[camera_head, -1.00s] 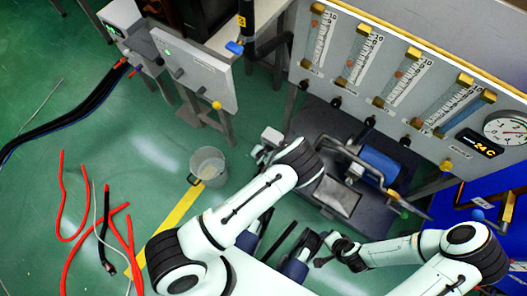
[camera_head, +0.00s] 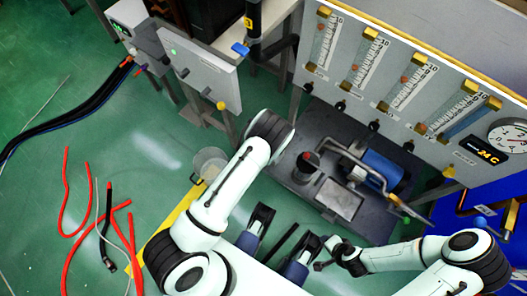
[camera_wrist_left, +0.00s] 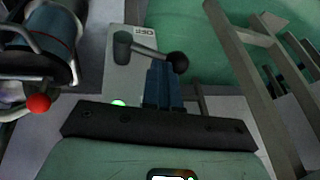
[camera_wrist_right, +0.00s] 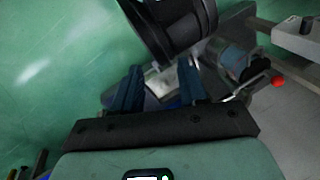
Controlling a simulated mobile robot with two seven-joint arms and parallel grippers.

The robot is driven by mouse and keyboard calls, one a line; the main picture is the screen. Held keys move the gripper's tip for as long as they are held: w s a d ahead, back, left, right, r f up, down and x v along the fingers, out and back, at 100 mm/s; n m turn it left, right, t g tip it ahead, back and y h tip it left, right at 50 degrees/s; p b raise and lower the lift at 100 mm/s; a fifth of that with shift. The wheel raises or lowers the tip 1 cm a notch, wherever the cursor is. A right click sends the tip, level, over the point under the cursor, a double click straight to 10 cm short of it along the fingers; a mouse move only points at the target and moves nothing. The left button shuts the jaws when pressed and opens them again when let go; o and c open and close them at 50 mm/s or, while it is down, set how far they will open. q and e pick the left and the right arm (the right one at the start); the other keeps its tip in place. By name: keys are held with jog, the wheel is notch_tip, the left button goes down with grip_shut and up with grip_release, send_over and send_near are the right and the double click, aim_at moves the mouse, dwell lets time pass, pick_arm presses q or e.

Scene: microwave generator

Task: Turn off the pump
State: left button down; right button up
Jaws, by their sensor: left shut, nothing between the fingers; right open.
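The pump (camera_head: 382,168) is a blue cylinder with a grey pipe frame on a dark base plate. It also shows at the upper left of the left wrist view (camera_wrist_left: 52,32) and the right of the right wrist view (camera_wrist_right: 235,58). In the left wrist view, a grey lever (camera_wrist_left: 130,44) with a black ball knob (camera_wrist_left: 178,62) stands by a pale labelled panel (camera_wrist_left: 118,78) with a green light. My left gripper (camera_wrist_left: 160,68) is shut, its tips beside the knob; contact is unclear. My right gripper (camera_wrist_right: 159,68) is open and empty.
A flowmeter panel (camera_head: 395,75) with gauges stands behind the pump. A grey box (camera_head: 200,72) is at upper left. Red hoses (camera_head: 65,200) lie on the green floor, and a clear bucket (camera_head: 208,162) is partly behind my left arm.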

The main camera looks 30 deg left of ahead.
pick_arm(q)
jog(key=shift+w+a+f+n+h+b, duration=0.15)
jog(key=shift+a+f+h+b, duration=0.15)
jog(key=shift+a+h+b, duration=0.25)
jog(key=shift+s+a+f+n+h+b, duration=0.1)
jog(key=shift+a+f+h+b, duration=0.2)
jog(key=shift+h, duration=0.4)
jog(key=shift+w+a+f+n+h+b, duration=0.15)
jog(key=shift+a+f+h+b, duration=0.25)
jog(key=shift+h, duration=0.25)
jog(key=shift+d+f+b, duration=0.1)
jog(key=shift+f+b, duration=0.05)
jog(key=shift+b, duration=0.2)
pick_arm(e)
jog(key=w+d+f+t, duration=0.1)
jog(key=w+d+f, duration=0.15)
jog(key=w, duration=0.25)
pick_arm(q)
jog(key=shift+a+f+b, duration=0.45)
jog(key=shift+f+b, duration=0.25)
jog(key=shift+f, duration=0.1)
jog(key=shift+a+f+b, duration=0.15)
jog(key=shift+f+b, duration=0.35)
jog(key=shift+f, duration=0.2)
pick_arm(e)
jog(key=s+f+g, duration=0.1)
jog(key=s+f, duration=0.4)
jog(key=shift+s+a+f+m+g+h, duration=0.2)
jog(key=shift+s+f+m+g+h, duration=0.1)
jog(key=shift+h, duration=0.1)
